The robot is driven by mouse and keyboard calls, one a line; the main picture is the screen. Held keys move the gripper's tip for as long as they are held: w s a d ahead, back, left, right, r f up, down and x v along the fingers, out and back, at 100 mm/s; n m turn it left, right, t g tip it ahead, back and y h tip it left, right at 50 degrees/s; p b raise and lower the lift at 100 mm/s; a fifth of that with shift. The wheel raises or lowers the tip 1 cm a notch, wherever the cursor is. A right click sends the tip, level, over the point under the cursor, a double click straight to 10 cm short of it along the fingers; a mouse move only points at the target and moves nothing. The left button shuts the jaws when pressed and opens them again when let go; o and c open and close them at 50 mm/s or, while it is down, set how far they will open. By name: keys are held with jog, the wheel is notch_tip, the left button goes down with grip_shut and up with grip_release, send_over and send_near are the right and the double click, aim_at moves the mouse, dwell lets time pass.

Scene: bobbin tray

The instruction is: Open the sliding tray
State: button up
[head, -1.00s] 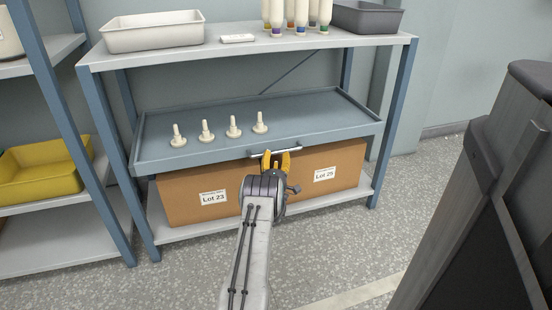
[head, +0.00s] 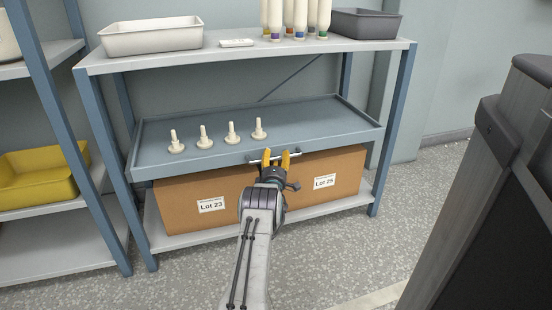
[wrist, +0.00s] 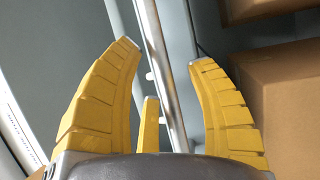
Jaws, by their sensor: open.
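The sliding tray (head: 210,161) is a shallow blue-grey tray on the shelf's middle level, with several cream bobbin-like pieces (head: 231,134) standing on it. A pale bar handle (head: 295,155) is on its front. My gripper (head: 275,155) has yellow fingers and is at the handle. I cannot tell whether either finger touches the bar.
Cardboard boxes labelled Lot 23 (head: 185,207) and Lot 25 (head: 343,170) stand just below the tray. A white bin (head: 150,38), bottles and a grey bin (head: 366,24) are on the top shelf. A dark cabinet (head: 480,220) is at the right. The floor in front is clear.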

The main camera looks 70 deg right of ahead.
grip_shut()
dwell(0.3)
jog(key=shift+a, duration=0.1)
